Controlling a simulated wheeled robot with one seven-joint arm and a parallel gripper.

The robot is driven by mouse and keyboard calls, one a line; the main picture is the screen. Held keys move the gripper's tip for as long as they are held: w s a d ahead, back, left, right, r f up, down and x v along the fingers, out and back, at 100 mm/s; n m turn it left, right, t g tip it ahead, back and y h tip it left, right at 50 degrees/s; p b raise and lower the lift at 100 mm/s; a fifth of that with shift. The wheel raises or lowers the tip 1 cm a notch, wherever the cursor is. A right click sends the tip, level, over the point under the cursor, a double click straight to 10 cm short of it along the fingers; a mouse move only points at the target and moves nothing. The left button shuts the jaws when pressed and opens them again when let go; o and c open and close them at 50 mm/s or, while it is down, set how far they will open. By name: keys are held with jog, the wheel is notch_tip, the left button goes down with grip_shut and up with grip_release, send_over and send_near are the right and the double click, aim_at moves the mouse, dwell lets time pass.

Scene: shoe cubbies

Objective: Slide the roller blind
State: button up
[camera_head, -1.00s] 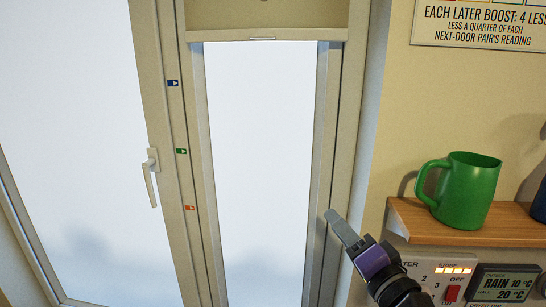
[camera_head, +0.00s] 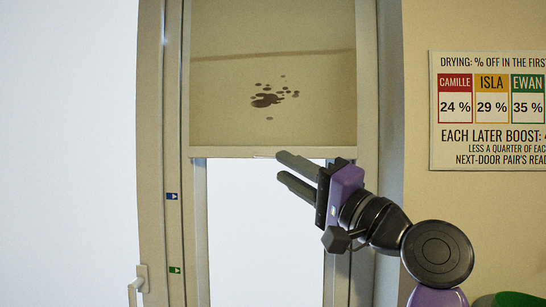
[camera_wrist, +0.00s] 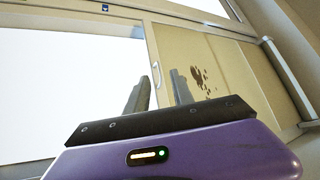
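The beige roller blind (camera_head: 225,100) covers the upper part of the narrow window and has a dark blotchy stain. Its bottom bar (camera_head: 225,152) sits a little above the blue arrow marker (camera_head: 172,196) on the frame. A small pale handle (camera_wrist: 156,76) is on the bar; in the head view the upper fingertip partly covers it. My gripper (camera_head: 279,167) is open, with nothing visible between its fingers. In the head view, the upper finger overlaps the bar and the lower one is below it. In the wrist view, the fingertips point toward the handle; I cannot tell whether they touch it.
A green arrow marker (camera_head: 175,269) is lower on the frame. A window handle (camera_head: 139,283) is at lower left. A drying chart (camera_head: 487,110) hangs on the right wall, and a green mug (camera_head: 515,299) shows at the bottom right. Bright glass lies below the blind.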

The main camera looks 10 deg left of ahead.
aim_at(267, 157)
jog(key=shift+p+x, duration=0.6)
jog(key=shift+x, duration=1.8)
grip_shut()
